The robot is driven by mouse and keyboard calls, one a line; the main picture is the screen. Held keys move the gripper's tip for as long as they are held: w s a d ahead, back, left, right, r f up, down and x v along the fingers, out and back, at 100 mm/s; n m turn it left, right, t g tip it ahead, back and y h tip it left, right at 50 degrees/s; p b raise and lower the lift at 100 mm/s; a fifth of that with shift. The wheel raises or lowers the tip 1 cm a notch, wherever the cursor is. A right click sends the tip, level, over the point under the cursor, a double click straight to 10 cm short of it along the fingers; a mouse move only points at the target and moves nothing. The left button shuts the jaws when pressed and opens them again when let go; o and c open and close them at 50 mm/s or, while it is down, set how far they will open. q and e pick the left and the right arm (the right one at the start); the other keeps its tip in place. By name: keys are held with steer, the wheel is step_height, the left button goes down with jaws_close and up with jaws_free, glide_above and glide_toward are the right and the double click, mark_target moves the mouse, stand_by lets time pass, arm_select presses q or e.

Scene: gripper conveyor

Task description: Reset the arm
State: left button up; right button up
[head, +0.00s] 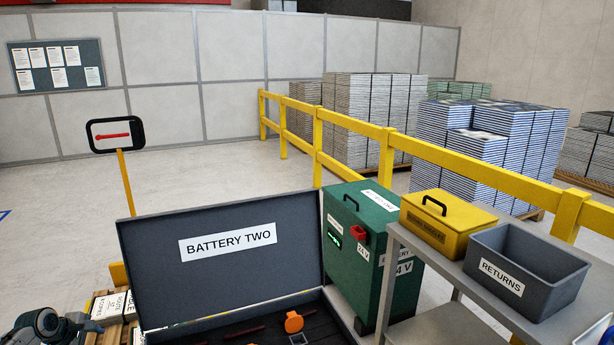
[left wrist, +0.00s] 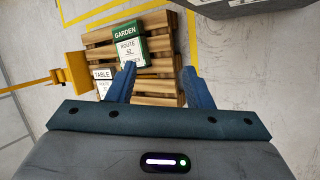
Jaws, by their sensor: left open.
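My left gripper (left wrist: 159,68) is open, its two blue fingers wide apart with nothing between them. It is above a wooden pallet (left wrist: 160,88) and apart from it. In the left wrist view, a green and white "GARDEN" package (left wrist: 129,48) lies on the pallet beyond the left finger, and a white "TABLE" package (left wrist: 103,76) lies to its left. In the head view, part of my left arm (head: 45,326) shows at the bottom left corner; its fingers are out of that picture.
The raised "BATTERY TWO" lid (head: 225,262) stands close right of my left arm. A green cabinet (head: 362,250) and a bench (head: 455,270) with a yellow box (head: 450,217) and a grey "RETURNS" bin (head: 525,270) are further right. The floor behind is clear up to the yellow railing (head: 350,143).

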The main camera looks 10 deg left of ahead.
arm_select(q)
steer(key=s+a+f+m+g+y, duration=0.1)
steer(key=s+a+f+m+y, duration=0.2)
steer(key=s+a+f+m, duration=0.4)
steer(key=s+a+f+m+g+y, duration=0.2)
steer(key=s+a+f+m+y, duration=0.15)
steer(key=s+a, duration=0.6)
steer(key=s+a+f+m+y, duration=0.2)
steer(key=s+a+m, duration=0.2)
steer(key=s+m, duration=0.5)
steer(key=s+a+f+m+y, duration=0.2)
steer(key=s+a+m, duration=0.3)
steer(key=s, duration=0.6)
steer(key=s+d+f+n+g+h, duration=0.1)
steer(key=s+d+f+h, duration=0.25)
steer(key=d+f, duration=1.1)
steer(key=s+d+f+g+h, duration=0.15)
steer(key=s+d+f, duration=0.25)
steer(key=d+f, duration=1)
steer(key=s+d+f+n+h, duration=0.1)
steer(key=d+f+h, duration=0.1)
steer(key=d, duration=1.6)
steer(key=s+d+f+n+h, duration=0.1)
steer(key=d+f+h, duration=0.1)
steer(key=d, duration=1.6)
steer(key=shift+f, duration=0.7)
arm_select(e)
steer(key=shift+s+d, duration=0.1)
steer(key=shift+s, duration=0.2)
